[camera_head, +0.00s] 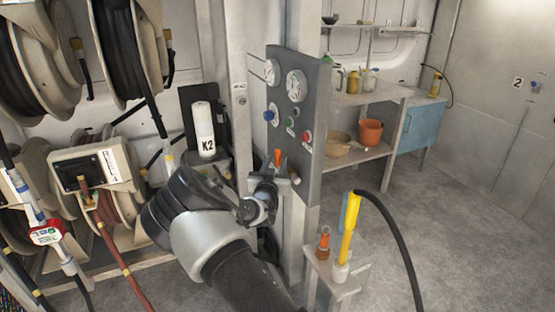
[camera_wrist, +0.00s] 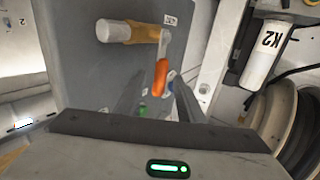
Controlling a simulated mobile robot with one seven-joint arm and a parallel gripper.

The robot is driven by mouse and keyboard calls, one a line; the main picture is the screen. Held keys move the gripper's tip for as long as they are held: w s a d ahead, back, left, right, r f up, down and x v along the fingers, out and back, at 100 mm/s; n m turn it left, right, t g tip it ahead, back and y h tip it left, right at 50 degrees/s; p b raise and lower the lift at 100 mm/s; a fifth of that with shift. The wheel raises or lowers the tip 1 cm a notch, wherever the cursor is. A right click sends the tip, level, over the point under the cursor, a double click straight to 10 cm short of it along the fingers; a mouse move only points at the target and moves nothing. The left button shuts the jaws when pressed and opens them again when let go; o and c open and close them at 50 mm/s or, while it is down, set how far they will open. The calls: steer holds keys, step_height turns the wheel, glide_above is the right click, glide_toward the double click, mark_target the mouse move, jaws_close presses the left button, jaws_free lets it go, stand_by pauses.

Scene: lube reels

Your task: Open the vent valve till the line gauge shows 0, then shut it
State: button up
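The grey gauge panel (camera_head: 318,110) stands upright on a post in the head view, with two round white gauges, the line gauge not told apart (camera_head: 271,71) (camera_head: 296,86); their needles are too small to read. The vent valve's orange handle (camera_head: 278,157) is low on the panel. In the wrist view the orange handle (camera_wrist: 161,77) sticks out from a brass valve body with a pale outlet end (camera_wrist: 112,31). My gripper (camera_head: 264,186) is just in front of the handle. In the wrist view its two fingers stand apart, with the handle showing between and beyond their tips; contact cannot be told.
Blue (camera_head: 270,115), green (camera_head: 291,122) and red (camera_head: 306,137) knobs sit above the valve. A white K2 canister (camera_head: 204,130) and hose reels (camera_head: 100,185) are at left. A small shelf with a yellow grease tool (camera_head: 348,230) stands right. Open floor (camera_head: 450,230) lies beyond.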

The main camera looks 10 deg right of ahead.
mark_target(277, 160)
steer(key=shift+x, duration=1.65)
jaws_close()
